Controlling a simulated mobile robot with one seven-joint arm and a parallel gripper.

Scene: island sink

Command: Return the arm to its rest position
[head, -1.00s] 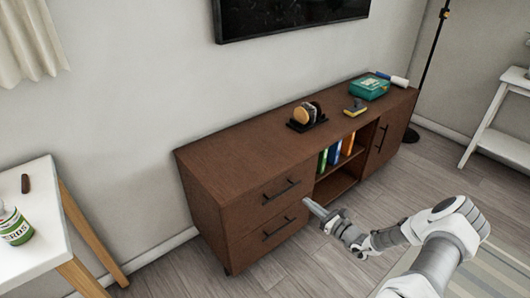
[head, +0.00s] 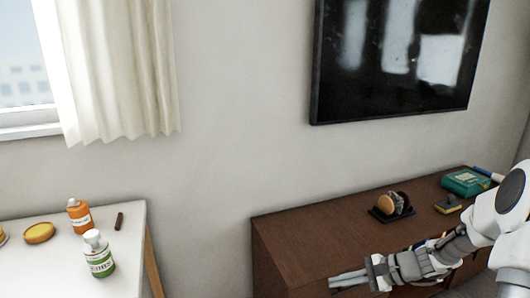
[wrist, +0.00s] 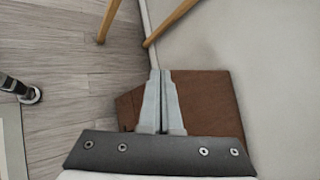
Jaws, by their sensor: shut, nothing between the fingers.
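My gripper (head: 349,281) is in the lower right of the head view, pointing left, in front of the brown cabinet (head: 290,235). Its fingers are together with nothing between them. In the wrist view my gripper (wrist: 160,75) points up the picture, its two grey fingers side by side. The brown cabinet (wrist: 215,100) shows behind and beside the fingers there. My arm reaches in from the right edge of the head view and hides part of the cabinet.
A white table (head: 130,245) at the left holds a green-labelled bottle (head: 99,255), an orange bottle (head: 79,216) and a yellow round item (head: 39,233). On the cabinet stand a dark holder (head: 391,207) and a green box (head: 465,183). A black screen (head: 395,60) hangs above. Wooden legs (wrist: 165,25) show in the wrist view.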

